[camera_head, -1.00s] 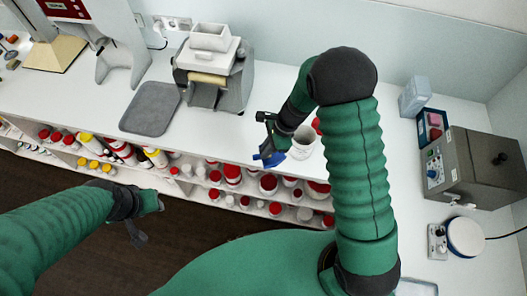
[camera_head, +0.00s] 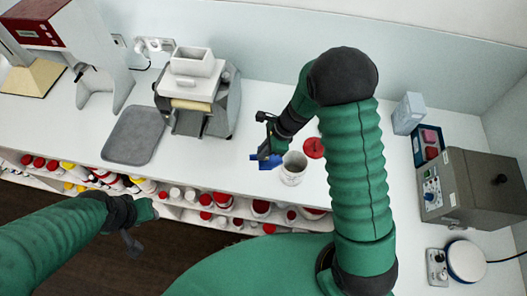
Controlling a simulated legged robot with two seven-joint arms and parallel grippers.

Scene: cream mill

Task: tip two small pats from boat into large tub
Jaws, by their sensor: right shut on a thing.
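The large tub (camera_head: 292,170) is white, open at the top and stands upright on the white counter. My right gripper (camera_head: 266,151) is just left of the tub, shut on the small blue boat (camera_head: 266,162). The boat is close to the tub's left rim; whether they touch is unclear. The pats inside the boat cannot be made out. My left gripper (camera_head: 138,222) hangs in front of the counter, low at the left, away from the boat and tub. Its fingers are too unclear to judge.
A red lid (camera_head: 313,148) lies behind the tub, beside my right arm. A mill (camera_head: 200,90) and a grey tray (camera_head: 134,135) stand to the left. A grey machine (camera_head: 470,190) stands at the right. Shelves below the counter hold several red-lidded jars (camera_head: 225,200).

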